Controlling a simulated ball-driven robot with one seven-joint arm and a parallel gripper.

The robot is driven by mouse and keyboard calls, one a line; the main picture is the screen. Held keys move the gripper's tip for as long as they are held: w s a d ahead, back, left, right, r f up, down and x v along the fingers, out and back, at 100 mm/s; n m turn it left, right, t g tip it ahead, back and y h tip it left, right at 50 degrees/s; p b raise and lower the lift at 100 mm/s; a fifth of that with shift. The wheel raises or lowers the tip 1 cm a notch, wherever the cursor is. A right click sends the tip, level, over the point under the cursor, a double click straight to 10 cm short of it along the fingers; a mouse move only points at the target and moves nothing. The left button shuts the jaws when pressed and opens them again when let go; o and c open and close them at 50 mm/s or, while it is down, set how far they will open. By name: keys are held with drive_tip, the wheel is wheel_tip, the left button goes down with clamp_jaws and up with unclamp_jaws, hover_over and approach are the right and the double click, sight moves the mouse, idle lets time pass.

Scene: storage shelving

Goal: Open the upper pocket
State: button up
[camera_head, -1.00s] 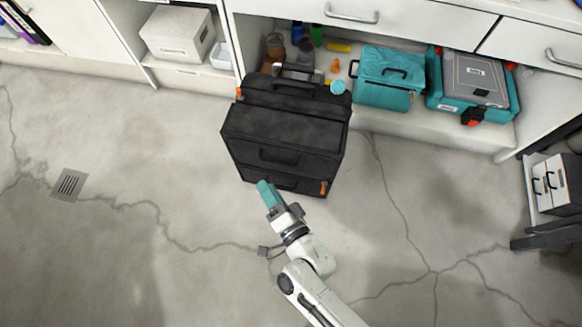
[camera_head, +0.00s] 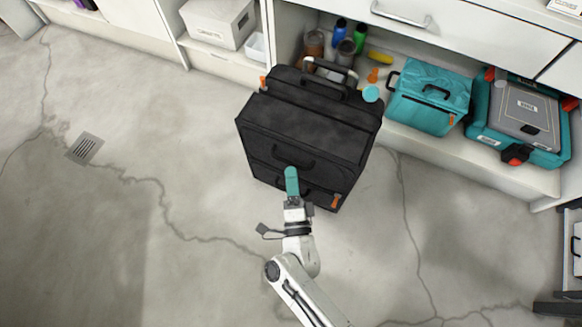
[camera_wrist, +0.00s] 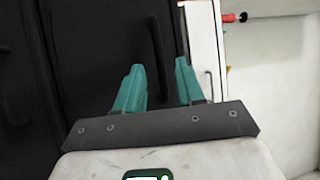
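A black soft bag (camera_head: 305,130) stands on the floor against the shelving. Its front has an upper pocket (camera_head: 262,141) with a dark strap handle (camera_head: 293,157), and a lower section (camera_head: 268,176) with an orange tab (camera_head: 336,201) at its right end. My gripper (camera_head: 291,172) is in front of the bag, overlapping the strap handle in the head view. In the wrist view its two teal fingers (camera_wrist: 158,72) are apart with nothing seen held between them. The bag's black face (camera_wrist: 80,50) fills the left there. Contact with the bag cannot be told.
An open shelf behind the bag holds bottles (camera_head: 350,42), a teal bag (camera_head: 430,97) and a grey-and-teal case (camera_head: 522,115). A white box (camera_head: 218,20) stands on a shelf at the upper left. The cracked concrete floor (camera_head: 110,240) is clear on both sides.

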sight(303, 149)
drive_tip(key=x, duration=0.3)
clamp_jaws()
idle(0.5)
idle(0.3)
